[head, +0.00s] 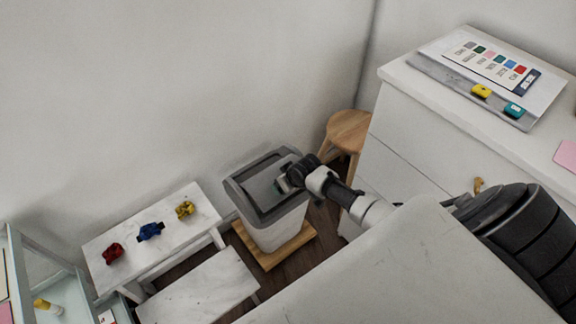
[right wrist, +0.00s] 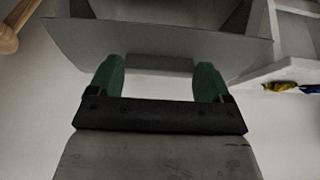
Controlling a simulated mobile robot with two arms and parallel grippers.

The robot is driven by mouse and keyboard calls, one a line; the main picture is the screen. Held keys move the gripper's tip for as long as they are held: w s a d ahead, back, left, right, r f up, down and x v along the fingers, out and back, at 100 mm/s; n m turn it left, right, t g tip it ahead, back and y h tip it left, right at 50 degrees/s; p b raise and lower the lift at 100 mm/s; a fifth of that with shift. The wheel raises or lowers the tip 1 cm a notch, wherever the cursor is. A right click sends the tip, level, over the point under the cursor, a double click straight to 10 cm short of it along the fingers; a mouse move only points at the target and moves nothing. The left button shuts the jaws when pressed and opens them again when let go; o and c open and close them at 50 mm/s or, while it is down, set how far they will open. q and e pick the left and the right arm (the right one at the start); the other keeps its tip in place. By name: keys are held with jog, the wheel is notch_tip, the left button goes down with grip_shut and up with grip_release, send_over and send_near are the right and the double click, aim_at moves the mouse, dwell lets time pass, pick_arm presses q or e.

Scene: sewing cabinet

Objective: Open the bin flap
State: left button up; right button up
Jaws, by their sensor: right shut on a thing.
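The bin (head: 275,234) is white with a dark grey rim and stands on a wooden board between the small bench and the white cabinet. Its grey flap (head: 260,188) lies within the rim; I cannot tell how far it is tilted. My right gripper (head: 282,184) reaches over the bin's right side. In the right wrist view, the green fingertips of the right gripper (right wrist: 158,78) sit on either side of a grey tab at the flap's edge (right wrist: 160,64), shut on it. My left gripper is not in view.
A white bench (head: 120,225) holds red, blue and yellow items at left. A lower white bench (head: 200,290) stands in front. A wooden stool (head: 348,128) is behind the bin. The white cabinet (head: 420,120) at right carries a board with coloured blocks.

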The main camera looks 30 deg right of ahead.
jog(key=shift+w+r, duration=0.2)
jog(key=shift+r, duration=0.2)
jog(key=shift+w+r+g+p, duration=0.15)
jog(key=shift+r+g+p, duration=0.15)
jog(key=shift+g+p, duration=0.35)
jog(key=shift+w+r+g+p, duration=0.6)
jog(key=shift+r+g+p, duration=0.2)
jog(key=shift+g+p, duration=0.1)
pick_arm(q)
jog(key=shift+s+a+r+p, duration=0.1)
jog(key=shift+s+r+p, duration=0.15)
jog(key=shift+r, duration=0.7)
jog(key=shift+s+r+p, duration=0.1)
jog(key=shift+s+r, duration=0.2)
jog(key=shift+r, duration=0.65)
pick_arm(e)
jog(key=shift+w+a+r, duration=0.1)
jog(key=shift+w+r, duration=0.25)
jog(key=shift+w, duration=0.15)
